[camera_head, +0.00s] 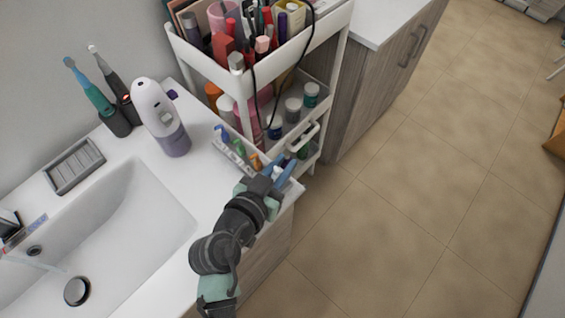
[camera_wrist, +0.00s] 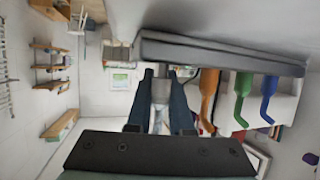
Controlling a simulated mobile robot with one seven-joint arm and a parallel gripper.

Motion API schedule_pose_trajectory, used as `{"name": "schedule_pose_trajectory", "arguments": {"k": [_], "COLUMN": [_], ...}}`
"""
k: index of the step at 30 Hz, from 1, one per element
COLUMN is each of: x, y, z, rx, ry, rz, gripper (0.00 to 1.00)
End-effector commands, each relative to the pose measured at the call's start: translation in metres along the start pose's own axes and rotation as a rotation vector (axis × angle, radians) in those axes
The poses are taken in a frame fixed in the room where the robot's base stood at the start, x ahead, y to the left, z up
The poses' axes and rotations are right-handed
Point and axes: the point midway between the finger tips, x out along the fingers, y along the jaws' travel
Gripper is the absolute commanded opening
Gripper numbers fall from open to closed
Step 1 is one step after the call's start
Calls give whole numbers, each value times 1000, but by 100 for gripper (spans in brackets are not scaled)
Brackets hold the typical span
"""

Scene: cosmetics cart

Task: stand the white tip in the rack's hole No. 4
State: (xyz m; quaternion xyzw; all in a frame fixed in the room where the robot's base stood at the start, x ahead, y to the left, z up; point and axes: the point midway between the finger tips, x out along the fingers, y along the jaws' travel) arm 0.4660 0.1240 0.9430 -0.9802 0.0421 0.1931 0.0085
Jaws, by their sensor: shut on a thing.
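The rack is a pale, narrow holder at the counter's edge in the head view (camera_head: 232,160); in the wrist view it shows as a long grey bar (camera_wrist: 220,50). Blue (camera_head: 220,132), green (camera_head: 238,147) and orange (camera_head: 256,161) tips stand in it in a row. My gripper (camera_head: 279,168) is at the orange end of the row, its blue fingers shut on the white tip (camera_wrist: 162,90). In the wrist view the pale tip shows between the fingers, beside the orange tip (camera_wrist: 208,95). The hole numbers cannot be read, and I cannot tell whether the white tip touches the rack.
A white oral irrigator (camera_head: 160,115) stands left of the rack, with toothbrushes (camera_head: 92,95) behind. The basin (camera_head: 120,225) lies to the left. A loaded cosmetics cart (camera_head: 245,75) stands close behind the rack. Open floor (camera_head: 400,210) is to the right.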

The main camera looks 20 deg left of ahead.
Motion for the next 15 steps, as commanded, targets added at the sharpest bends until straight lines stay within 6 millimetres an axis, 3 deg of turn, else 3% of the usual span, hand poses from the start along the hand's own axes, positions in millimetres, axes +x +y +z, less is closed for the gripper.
{"name": "schedule_pose_trajectory", "arguments": {"k": [5, 6, 9, 12, 15], "x": [2, 2, 2, 2, 2], "y": [0, 0, 0, 0, 0], "z": [5, 5, 4, 4, 4], "rx": [0, 0, 0, 0, 0], "ry": [0, 1, 0, 0, 0], "rz": [0, 0, 0, 0, 0], "gripper": [0, 21, 39, 54, 54]}}
